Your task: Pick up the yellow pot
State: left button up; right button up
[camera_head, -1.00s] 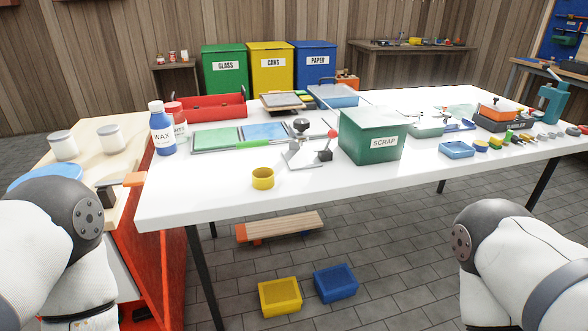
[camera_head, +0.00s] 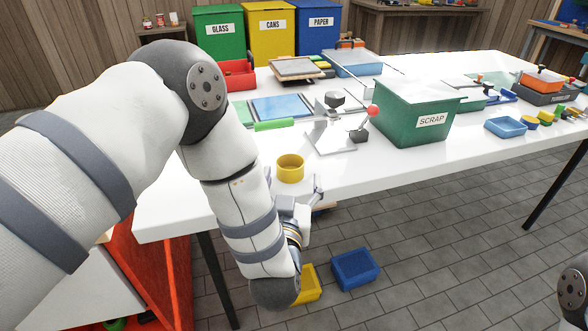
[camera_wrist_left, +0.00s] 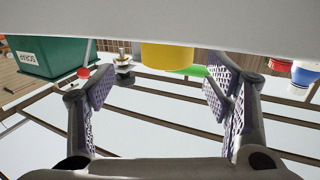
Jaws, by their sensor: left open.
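The yellow pot (camera_head: 290,173) is a small round open cup standing upright near the front edge of the white table (camera_head: 175,212). My left gripper (camera_head: 303,196) is at that front edge, just in front of the pot in the head view. In the left wrist view the yellow pot (camera_wrist_left: 167,57) shows beyond the open fingers (camera_wrist_left: 157,88), roughly between them, with nothing held. My right gripper is out of view.
A metal press with a red knob (camera_head: 372,111) and a green scrap bin (camera_head: 397,128) stand behind and right of the pot. Blue trays and tools lie farther right. A yellow bin (camera_head: 309,287) and a blue bin (camera_head: 355,268) are on the floor below.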

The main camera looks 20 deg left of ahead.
aim_at(289, 171)
pick_arm(q)
jog(key=x, duration=0.4)
jog(key=a+x, duration=0.1)
jog(key=x, duration=0.1)
jog(key=shift+w, duration=0.1)
jog(key=shift+r, duration=0.1)
jog(key=c, duration=1.1)
